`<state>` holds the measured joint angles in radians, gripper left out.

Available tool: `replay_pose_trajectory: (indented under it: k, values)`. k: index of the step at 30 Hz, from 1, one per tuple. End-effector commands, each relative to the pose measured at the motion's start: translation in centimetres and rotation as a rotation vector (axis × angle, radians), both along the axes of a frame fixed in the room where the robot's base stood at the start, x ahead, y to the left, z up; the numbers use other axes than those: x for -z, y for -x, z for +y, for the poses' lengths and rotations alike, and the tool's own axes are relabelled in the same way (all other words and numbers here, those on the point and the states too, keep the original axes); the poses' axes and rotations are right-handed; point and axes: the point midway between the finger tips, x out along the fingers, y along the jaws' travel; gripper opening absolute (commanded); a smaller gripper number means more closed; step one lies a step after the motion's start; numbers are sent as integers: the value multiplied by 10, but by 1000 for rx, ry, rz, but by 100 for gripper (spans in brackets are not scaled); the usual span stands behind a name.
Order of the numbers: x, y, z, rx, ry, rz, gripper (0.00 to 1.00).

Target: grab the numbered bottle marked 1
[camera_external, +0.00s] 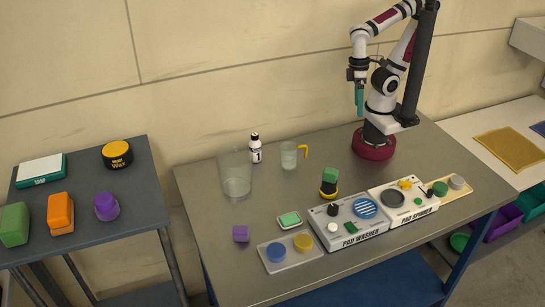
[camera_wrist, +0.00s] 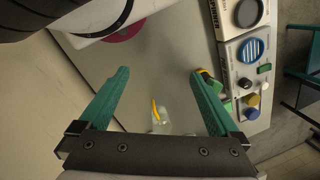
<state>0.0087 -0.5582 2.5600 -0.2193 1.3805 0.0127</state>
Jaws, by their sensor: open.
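The numbered bottle marked 1 (camera_external: 255,151) is small and white with a black cap and a black label bearing a 1. It stands upright on the grey metal table (camera_external: 215,254) near the back edge. I cannot make it out in the wrist view. My gripper (camera_external: 360,101) is up in the air to the right of the bottle, well apart from it. In the wrist view its two teal fingers (camera_wrist: 160,85) are wide apart with nothing held between them.
A clear beaker (camera_external: 236,176) stands left of the bottle, and a jug with a yellow handle (camera_external: 289,155) stands to its right. A pad washer (camera_external: 348,224) and pad spinner (camera_external: 403,203) fill the front right. A side table (camera_external: 75,230) holds several items.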

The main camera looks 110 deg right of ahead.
Motion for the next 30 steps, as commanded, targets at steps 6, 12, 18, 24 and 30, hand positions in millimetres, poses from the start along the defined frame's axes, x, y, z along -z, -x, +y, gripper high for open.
replay_pose_trajectory:
  k: [6, 12, 18, 24, 30]
  values:
    - [0, 0, 0, 0, 0, 0, 98]
    - [0, 0, 0, 0, 0, 0, 87]
    - [0, 0, 0, 0, 0, 0, 68]
    - [0, -1, -2, -19, 11, 12, 68]
    - [6, -44, -53, -530, 306, 321, 68]
